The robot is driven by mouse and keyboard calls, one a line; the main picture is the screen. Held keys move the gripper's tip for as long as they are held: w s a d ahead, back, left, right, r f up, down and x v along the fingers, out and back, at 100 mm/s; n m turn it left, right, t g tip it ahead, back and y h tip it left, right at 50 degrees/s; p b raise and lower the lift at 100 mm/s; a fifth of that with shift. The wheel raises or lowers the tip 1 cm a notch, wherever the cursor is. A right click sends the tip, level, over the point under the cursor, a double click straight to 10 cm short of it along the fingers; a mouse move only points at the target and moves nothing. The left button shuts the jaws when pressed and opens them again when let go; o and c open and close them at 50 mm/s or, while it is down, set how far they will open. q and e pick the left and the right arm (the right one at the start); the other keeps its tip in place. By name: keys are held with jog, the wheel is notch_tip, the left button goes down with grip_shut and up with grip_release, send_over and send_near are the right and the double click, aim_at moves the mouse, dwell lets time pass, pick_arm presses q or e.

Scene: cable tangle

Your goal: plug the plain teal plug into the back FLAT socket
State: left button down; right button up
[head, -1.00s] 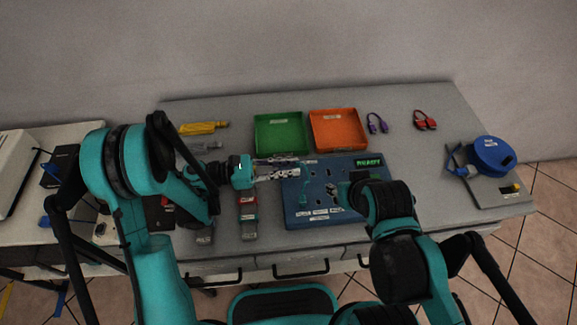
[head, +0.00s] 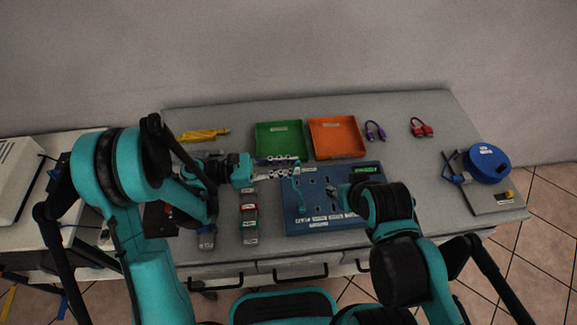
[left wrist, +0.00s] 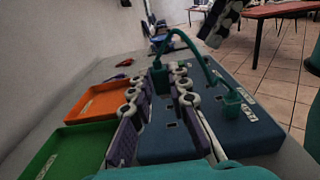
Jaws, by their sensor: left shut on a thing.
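The teal plug (left wrist: 160,77) is held between the two fingertips of my left gripper (left wrist: 158,88), which is shut on it. In the head view my left gripper (head: 294,167) is over the back left part of the blue socket board (head: 320,226). A teal cable (head: 299,190) arcs from the held plug to another teal plug (left wrist: 232,104) at the board's front left. I cannot tell whether the held plug touches a socket; the fingers hide its underside. My right gripper (head: 333,190) is over the board's middle; its jaw opening is unclear.
Green (head: 281,152) and orange (head: 336,151) trays stand behind the board. Purple (head: 375,131) and red (head: 421,128) cables lie back right. A blue reel (head: 488,162) is far right. Red (head: 249,211) and blue-grey (head: 207,237) items lie left of the board.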

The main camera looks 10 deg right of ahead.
pick_arm(q)
notch_tip(320, 180, up, 4)
jog(key=shift+f+p, duration=0.2)
jog(key=shift+p, duration=0.85)
